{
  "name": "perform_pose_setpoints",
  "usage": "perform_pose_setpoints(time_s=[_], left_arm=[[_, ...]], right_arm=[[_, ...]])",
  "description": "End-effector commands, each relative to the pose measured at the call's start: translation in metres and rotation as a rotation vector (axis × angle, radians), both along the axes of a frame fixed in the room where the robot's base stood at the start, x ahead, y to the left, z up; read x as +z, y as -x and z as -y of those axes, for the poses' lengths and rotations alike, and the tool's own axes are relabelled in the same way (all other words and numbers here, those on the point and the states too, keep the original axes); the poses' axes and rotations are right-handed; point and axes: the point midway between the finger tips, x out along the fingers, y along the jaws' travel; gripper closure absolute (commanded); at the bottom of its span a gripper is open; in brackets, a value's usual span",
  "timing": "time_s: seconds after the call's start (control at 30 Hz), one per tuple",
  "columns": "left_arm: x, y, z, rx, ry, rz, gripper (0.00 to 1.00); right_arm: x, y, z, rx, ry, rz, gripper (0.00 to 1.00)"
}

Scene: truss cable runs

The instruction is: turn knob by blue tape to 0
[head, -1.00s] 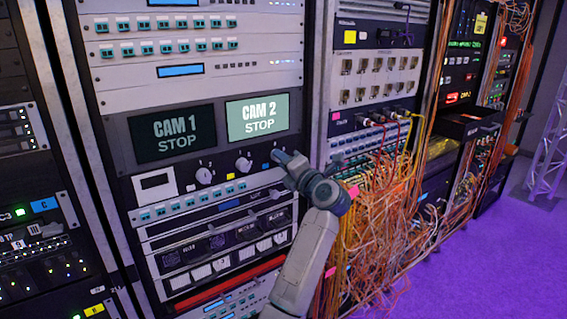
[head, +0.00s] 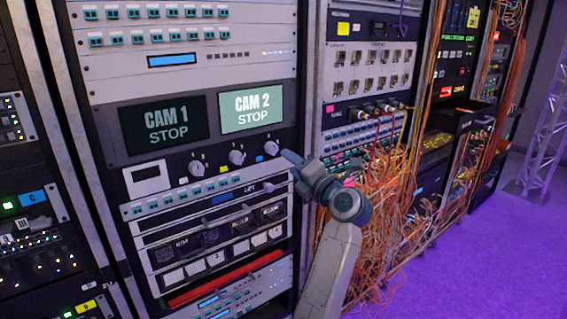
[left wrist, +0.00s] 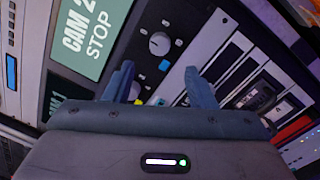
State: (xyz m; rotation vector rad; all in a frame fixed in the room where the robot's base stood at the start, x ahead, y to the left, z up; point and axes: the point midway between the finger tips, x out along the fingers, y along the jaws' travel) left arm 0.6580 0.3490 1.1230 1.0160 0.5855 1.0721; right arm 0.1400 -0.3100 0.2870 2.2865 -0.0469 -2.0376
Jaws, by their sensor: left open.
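A row of round knobs sits on the dark panel under the CAM 1 and CAM 2 screens. The rightmost knob (head: 271,148) has a piece of blue tape (head: 259,158) at its lower left. In the left wrist view this knob (left wrist: 159,43) shows a pale pointer mark, with the blue tape (left wrist: 164,65) just below it. Its scale digits are too small to read. My left gripper (head: 288,156) is just right of the knob in the head view. In the left wrist view its fingers (left wrist: 161,85) are spread, empty, and the knob lies beyond them. My right gripper is out of view.
A middle knob (head: 237,157) with yellow tape (head: 224,169) and a left knob (head: 195,168) share the panel. The CAM 2 screen (head: 251,106) is above. Tangled orange cables (head: 385,205) hang right of my arm. Purple floor is open at the lower right.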

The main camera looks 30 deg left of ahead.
Motion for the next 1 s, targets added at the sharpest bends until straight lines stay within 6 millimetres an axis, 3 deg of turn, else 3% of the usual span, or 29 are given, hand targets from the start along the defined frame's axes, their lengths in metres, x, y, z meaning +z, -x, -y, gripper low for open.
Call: perform_pose_setpoints(time_s=[0.1,0.3,0.87,1.0], left_arm=[[-0.003,0.007,0.017,-0.002,0.002,0.0,0.49],[-0.003,0.013,0.03,0.0,0.001,0.0,0.49],[-0.003,0.013,0.031,0.0,-0.003,-0.002,0.49],[-0.022,0.006,0.032,-0.004,-0.112,-0.059,0.49]], right_arm=[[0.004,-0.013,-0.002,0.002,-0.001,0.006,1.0],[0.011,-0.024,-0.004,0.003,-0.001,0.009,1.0],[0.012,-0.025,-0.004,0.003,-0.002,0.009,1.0],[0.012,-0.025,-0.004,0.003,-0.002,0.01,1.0]])
